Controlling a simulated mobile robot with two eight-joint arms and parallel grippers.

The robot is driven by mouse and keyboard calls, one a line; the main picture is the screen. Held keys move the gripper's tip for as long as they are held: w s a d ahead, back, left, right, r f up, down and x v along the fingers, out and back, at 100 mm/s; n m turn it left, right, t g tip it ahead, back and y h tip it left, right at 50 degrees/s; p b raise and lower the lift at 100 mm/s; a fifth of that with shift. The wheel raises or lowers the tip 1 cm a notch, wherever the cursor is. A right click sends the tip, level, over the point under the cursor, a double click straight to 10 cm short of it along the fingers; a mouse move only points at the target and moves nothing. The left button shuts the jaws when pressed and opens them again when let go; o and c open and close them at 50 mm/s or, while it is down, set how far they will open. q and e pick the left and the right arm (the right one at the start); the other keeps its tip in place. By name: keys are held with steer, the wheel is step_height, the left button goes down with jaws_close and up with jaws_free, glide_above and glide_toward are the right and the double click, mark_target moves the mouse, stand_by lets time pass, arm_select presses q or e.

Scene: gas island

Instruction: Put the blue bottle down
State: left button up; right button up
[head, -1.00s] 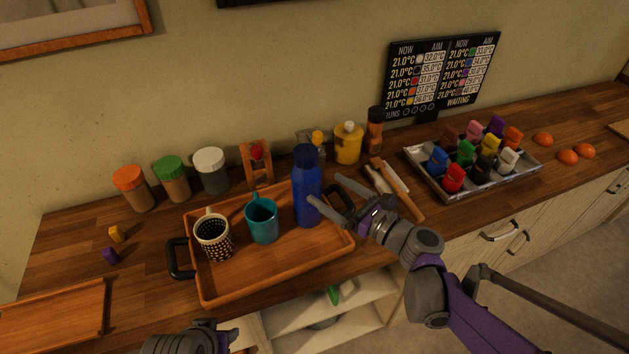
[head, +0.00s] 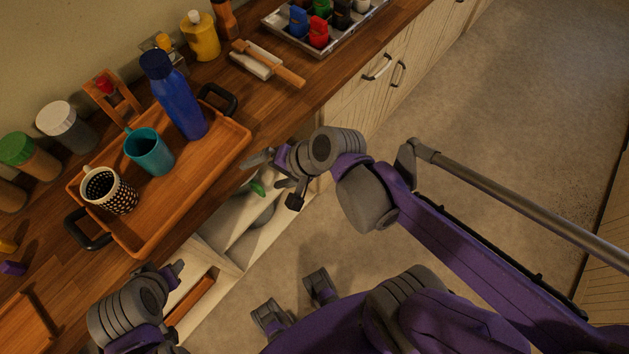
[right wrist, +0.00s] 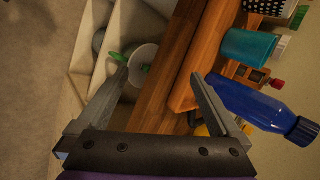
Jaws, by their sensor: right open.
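The blue bottle (head: 181,98) stands upright on the wooden tray (head: 219,143), at its far right end. It also shows in the right wrist view (right wrist: 249,103), partly behind a finger. My right gripper (head: 271,177) is open and empty, in front of the counter edge and apart from the bottle. In the right wrist view its two fingers (right wrist: 160,85) are spread with nothing between them. My left gripper (head: 174,273) is at the lower left, near the counter's front edge. Whether its fingers are apart is unclear.
A teal cup (head: 149,153) and a dotted mug (head: 110,190) share the tray. The floor on the right is clear.

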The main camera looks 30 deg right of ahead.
steer(key=s+d+f+n+h, duration=0.3)
steer(key=s+d+n+h, duration=0.2)
steer(key=s+d+n, duration=0.2)
steer(key=shift+d+n+g+h, duration=0.35)
steer(key=shift+d+n, duration=0.2)
steer(key=shift+n, duration=0.65)
steer(key=shift+r, duration=0.1)
